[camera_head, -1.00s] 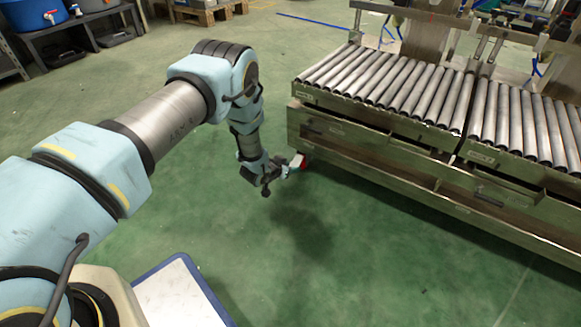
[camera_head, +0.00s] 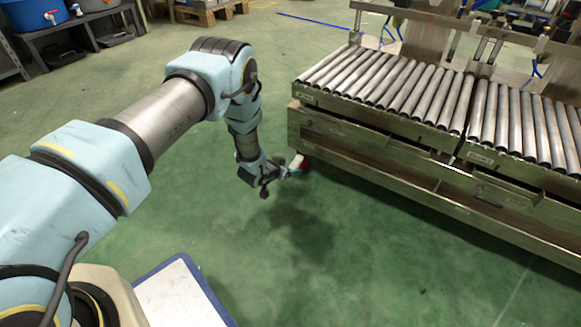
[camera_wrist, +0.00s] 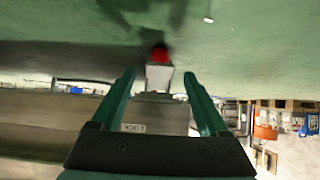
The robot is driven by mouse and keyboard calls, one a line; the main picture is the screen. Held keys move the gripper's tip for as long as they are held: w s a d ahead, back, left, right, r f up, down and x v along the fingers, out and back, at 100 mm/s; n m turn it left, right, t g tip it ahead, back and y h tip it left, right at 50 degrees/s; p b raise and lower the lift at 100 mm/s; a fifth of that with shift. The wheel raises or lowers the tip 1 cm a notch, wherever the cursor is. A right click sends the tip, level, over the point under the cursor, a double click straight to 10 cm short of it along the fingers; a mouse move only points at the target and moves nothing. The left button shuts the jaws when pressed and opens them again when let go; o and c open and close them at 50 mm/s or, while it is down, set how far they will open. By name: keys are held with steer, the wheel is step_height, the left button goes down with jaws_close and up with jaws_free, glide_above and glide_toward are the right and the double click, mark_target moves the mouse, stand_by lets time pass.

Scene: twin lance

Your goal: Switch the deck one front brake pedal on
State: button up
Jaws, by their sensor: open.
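The brake pedal (camera_head: 297,160) is a small white lever with a red part, at the near left corner of the roller conveyor's frame, low above the floor. It also shows in the wrist view, where its pale body and red end (camera_wrist: 160,55) lie between my fingers, ahead of the palm. My gripper (camera_head: 286,172) is right beside the pedal in the head view. In the wrist view my gripper (camera_wrist: 159,76) has its two green fingers spread, one on each side of the pedal. I cannot tell whether either finger touches it. A label reading LOCK (camera_wrist: 134,128) shows between the fingers.
The roller conveyor (camera_head: 375,125), with its metal frame, fills the right side. The green floor (camera_head: 330,250) in front of it is clear. A white board with a blue edge (camera_head: 175,290) is at the bottom. Bins on a shelf (camera_head: 60,40) stand at the far left.

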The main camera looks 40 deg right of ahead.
steer(key=p+v, duration=0.4)
steer(key=v, duration=0.5)
steer(key=shift+a+r, duration=0.2)
steer(key=shift+a, duration=0.1)
